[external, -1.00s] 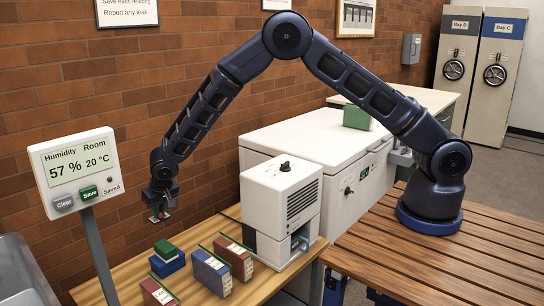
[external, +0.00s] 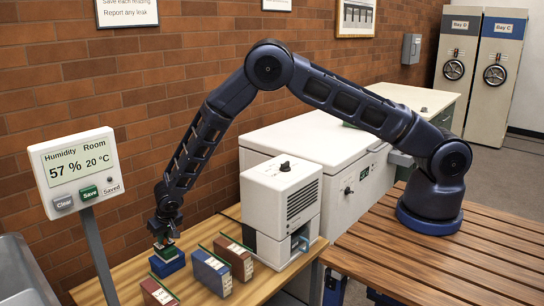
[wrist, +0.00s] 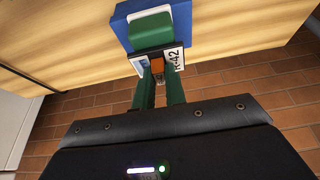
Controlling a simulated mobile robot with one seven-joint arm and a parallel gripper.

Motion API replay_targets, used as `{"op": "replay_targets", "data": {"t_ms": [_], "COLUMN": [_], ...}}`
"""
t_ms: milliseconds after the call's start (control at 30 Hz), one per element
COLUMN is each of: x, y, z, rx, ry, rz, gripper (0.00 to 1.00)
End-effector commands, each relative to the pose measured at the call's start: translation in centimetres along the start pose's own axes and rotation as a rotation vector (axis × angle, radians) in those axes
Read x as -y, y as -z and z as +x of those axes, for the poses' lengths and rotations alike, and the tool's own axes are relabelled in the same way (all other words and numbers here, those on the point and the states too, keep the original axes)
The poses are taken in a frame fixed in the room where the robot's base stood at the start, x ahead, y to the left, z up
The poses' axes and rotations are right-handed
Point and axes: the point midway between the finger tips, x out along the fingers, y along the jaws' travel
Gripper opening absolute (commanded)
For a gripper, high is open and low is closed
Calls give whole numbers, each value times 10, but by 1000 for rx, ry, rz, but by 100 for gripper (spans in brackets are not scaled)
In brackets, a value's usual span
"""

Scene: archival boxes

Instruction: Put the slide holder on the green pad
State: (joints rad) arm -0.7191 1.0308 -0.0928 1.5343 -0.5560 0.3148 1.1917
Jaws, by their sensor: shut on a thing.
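The slide holder (wrist: 173,61) is a small dark piece with white labels and an orange part. It is pinched between the green fingertips of my gripper (wrist: 159,78). The green pad (wrist: 152,30) lies on a blue block (wrist: 117,28) just beyond the holder in the wrist view. In the external view my gripper (external: 164,238) is low over the blue block (external: 167,265), right at the pad (external: 171,253). The holder is small and mostly hidden there. I cannot tell whether it touches the pad.
Blue (external: 211,273), maroon (external: 236,258) and dark red (external: 157,292) boxes stand close by on the wooden bench (external: 125,275). A white machine (external: 281,205) stands to their right. The display panel (external: 79,170) is at left, and the brick wall is behind.

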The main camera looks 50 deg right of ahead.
Motion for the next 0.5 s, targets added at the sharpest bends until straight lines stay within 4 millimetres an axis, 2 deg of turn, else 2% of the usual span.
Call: {"op": "replay_targets", "data": {"t_ms": [233, 267, 333, 367, 500], "x": [0, 0, 0, 0, 0], "y": [-1, -1, -1, -1, -1], "z": [2, 2, 2, 2, 2], "rx": [0, 0, 0, 0, 0], "ry": [0, 0, 0, 0, 0], "rz": [0, 0, 0, 0, 0], "gripper": [0, 17, 30, 34, 34]}}
